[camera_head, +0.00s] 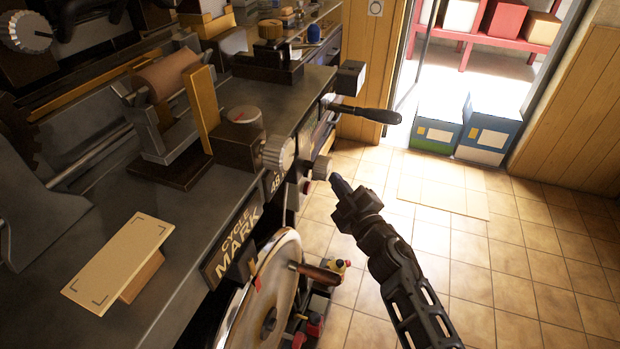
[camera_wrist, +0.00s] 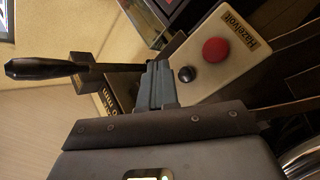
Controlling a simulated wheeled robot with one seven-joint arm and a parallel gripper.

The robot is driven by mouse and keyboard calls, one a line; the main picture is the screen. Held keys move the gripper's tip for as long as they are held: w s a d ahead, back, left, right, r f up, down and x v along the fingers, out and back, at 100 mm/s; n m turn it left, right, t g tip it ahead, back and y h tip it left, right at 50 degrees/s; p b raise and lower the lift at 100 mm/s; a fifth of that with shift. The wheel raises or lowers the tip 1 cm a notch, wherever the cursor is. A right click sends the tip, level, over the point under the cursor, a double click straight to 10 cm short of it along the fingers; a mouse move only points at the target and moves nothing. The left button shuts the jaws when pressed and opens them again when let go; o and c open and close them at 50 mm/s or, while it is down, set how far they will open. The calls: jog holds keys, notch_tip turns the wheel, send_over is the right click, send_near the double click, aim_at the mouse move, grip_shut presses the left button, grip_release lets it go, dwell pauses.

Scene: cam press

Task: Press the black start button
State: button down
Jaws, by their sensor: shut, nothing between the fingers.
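My gripper (camera_wrist: 157,68) is shut and empty. Its fingertips show just left of the black button; I cannot tell the gap in depth. In the head view my gripper (camera_head: 337,181) is at the machine's front, close to a grey knob (camera_head: 322,168). The black button cannot be made out there.
A lever with a black handle (camera_head: 364,112) juts from the machine front, and shows left of my fingers in the wrist view (camera_wrist: 40,68). A large handwheel (camera_head: 262,300) stands below. Tiled floor (camera_head: 500,230) to the right is open, with boxes (camera_head: 485,130) beyond.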

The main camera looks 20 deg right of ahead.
jog(key=shift+w+a+b, duration=0.3)
jog(key=shift+w+a, duration=0.45)
jog(key=shift+a, duration=0.35)
dwell(1.3)
jog(key=shift+w+a, duration=0.25)
jog(key=shift+a, duration=0.1)
jog(key=shift+w+a+b, duration=0.3)
jog(key=shift+a, duration=0.15)
dwell(0.8)
jog(key=shift+s+d, duration=0.1)
jog(key=shift+d, duration=0.05)
jog(key=shift+s+d+p, duration=0.45)
jog(key=shift+d+p, duration=0.1)
jog(key=shift+d, duration=0.1)
jog(key=shift+d, duration=0.1)
jog(key=shift+s+d+p, duration=0.75)
jog(key=shift+d, duration=0.2)
jog(key=shift+s+d+p, duration=0.7)
jog(key=shift+d, duration=0.25)
